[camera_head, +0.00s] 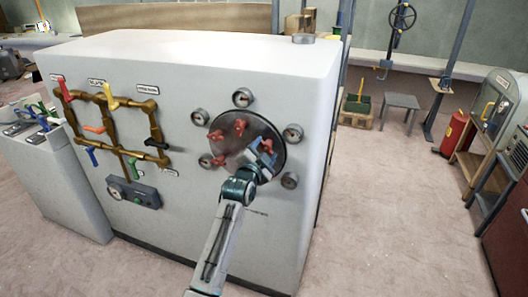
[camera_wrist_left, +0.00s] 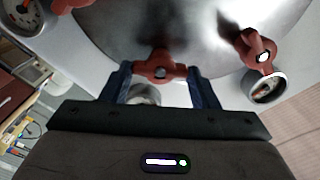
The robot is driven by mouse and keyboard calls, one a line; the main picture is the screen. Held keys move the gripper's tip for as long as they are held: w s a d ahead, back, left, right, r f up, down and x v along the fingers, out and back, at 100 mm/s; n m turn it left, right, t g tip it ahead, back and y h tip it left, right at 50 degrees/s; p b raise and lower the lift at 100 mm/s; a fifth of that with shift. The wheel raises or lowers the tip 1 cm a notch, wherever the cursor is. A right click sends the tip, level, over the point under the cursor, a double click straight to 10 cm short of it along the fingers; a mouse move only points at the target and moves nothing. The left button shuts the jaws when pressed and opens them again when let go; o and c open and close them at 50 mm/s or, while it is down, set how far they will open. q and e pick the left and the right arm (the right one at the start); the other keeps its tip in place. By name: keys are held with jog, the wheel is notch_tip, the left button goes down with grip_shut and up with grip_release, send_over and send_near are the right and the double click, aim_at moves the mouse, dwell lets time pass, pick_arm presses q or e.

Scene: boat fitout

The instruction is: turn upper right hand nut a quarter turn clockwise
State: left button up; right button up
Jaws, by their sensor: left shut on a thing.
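A round metal hatch (camera_head: 236,146) with several red wing nuts is set in the front of the big white cabinet. One red nut (camera_head: 239,126) is near its top, and others are on its left side (camera_head: 216,135) and lower left (camera_head: 218,160). My left gripper (camera_head: 264,150) is at the hatch's right side, partly covering it. In the left wrist view its dark blue fingers (camera_wrist_left: 162,82) stand on both sides of a red wing nut (camera_wrist_left: 164,68) and are shut on it. Another red nut (camera_wrist_left: 260,48) shows to the right, clear of the fingers. My right gripper is out of view.
Several round gauges (camera_head: 242,97) surround the hatch; one gauge (camera_wrist_left: 266,87) shows close to the right finger in the wrist view. Brass pipes (camera_head: 108,125) with coloured valve handles are at the left of the cabinet. The floor (camera_head: 390,220) at right is clear.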

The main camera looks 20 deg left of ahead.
pick_arm(q)
jog(key=m, duration=0.5)
jog(key=shift+f+m, duration=0.1)
jog(key=shift+m, duration=0.2)
jog(key=m+b, duration=0.1)
jog(key=m, duration=0.2)
jog(key=shift+m, duration=0.3)
jog(key=o, duration=1)
jog(key=shift+s+f, duration=0.1)
